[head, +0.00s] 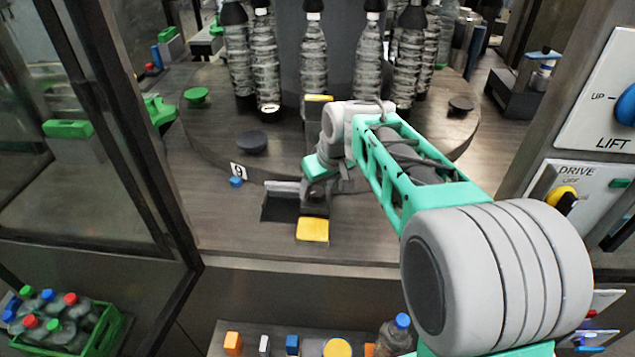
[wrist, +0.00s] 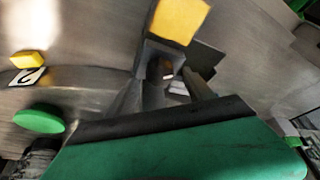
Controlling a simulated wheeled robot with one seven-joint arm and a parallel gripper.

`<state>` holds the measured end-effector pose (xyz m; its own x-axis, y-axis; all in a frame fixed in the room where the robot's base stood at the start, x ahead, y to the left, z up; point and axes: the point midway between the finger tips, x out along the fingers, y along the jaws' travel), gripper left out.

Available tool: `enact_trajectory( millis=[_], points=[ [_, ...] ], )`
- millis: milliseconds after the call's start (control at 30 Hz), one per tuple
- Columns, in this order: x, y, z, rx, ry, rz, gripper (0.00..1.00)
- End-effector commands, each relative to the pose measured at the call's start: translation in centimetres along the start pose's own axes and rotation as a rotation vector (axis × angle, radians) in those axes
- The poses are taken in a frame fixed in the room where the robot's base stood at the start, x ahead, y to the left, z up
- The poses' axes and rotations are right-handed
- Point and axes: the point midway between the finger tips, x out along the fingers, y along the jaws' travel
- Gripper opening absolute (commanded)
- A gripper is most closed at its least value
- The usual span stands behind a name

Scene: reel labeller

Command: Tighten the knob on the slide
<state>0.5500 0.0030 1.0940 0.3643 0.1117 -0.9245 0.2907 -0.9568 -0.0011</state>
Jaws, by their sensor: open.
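My gripper (head: 318,185) reaches down over a small slide assembly near the front edge of the round machine table. A grey slide bar (head: 283,186) sticks out to its left beside a dark recess. A yellow block (head: 312,230) lies just in front of it, and it also shows at the top of the wrist view (wrist: 180,18). In the wrist view a dark grey fitting (wrist: 165,68) stands just beyond the green and black gripper body. My gripper is open. The knob cannot be made out clearly; gripper and arm cover that spot in the head view.
Clear bottles (head: 314,55) stand on the round table behind my arm. A small blue knob (head: 236,182) with a number tag sits left of the slide. Lift (head: 625,105) and drive (head: 562,198) controls are at right. A green bottle crate (head: 105,335) stands lower left.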

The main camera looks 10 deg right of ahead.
Motion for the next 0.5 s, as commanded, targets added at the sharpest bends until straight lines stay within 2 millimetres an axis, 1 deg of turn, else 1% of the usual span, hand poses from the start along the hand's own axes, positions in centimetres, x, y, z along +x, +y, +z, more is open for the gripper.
enact_trajectory(
  millis=[100,333,367,500],
  points=[
    [0.99,-0.06,-0.05,0.0,0.0,0.0,0.61],
    [1.25,-0.09,-0.03,-0.002,0.001,0.0,0.61],
    [1.25,-0.09,-0.03,-0.002,0.001,0.0,0.6],
    [1.23,-0.1,-0.03,-0.002,0.001,0.0,0.48]
  ],
)
